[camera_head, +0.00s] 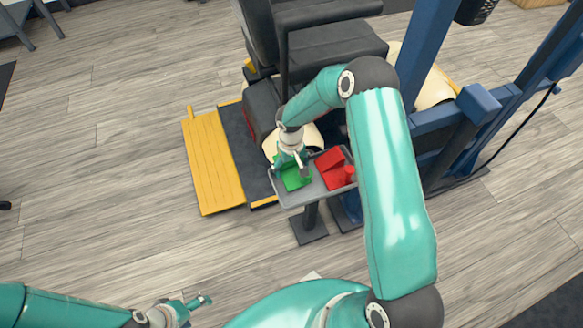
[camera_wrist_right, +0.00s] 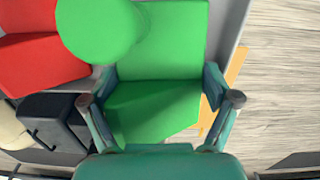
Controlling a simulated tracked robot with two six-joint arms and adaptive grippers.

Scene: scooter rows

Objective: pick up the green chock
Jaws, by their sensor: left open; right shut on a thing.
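The green chock (camera_head: 294,176) is at the left end of a small grey tray (camera_head: 296,199) on a post. In the right wrist view the green chock (camera_wrist_right: 155,100) fills the middle, with a round green part at its top left. My right gripper (camera_head: 293,166) is shut on it from above, and its fingers (camera_wrist_right: 160,95) press on both sides. The chock's underside is hidden, so I cannot tell whether it touches the tray. My left gripper (camera_head: 203,303) is open and empty, low over the floor at the bottom left.
A red chock (camera_head: 334,168) lies beside the green one on the tray and also shows in the right wrist view (camera_wrist_right: 40,55). A dark seated scooter (camera_head: 325,50) stands behind, with a yellow ramp (camera_head: 212,160) to its left. Blue posts (camera_head: 425,50) stand right.

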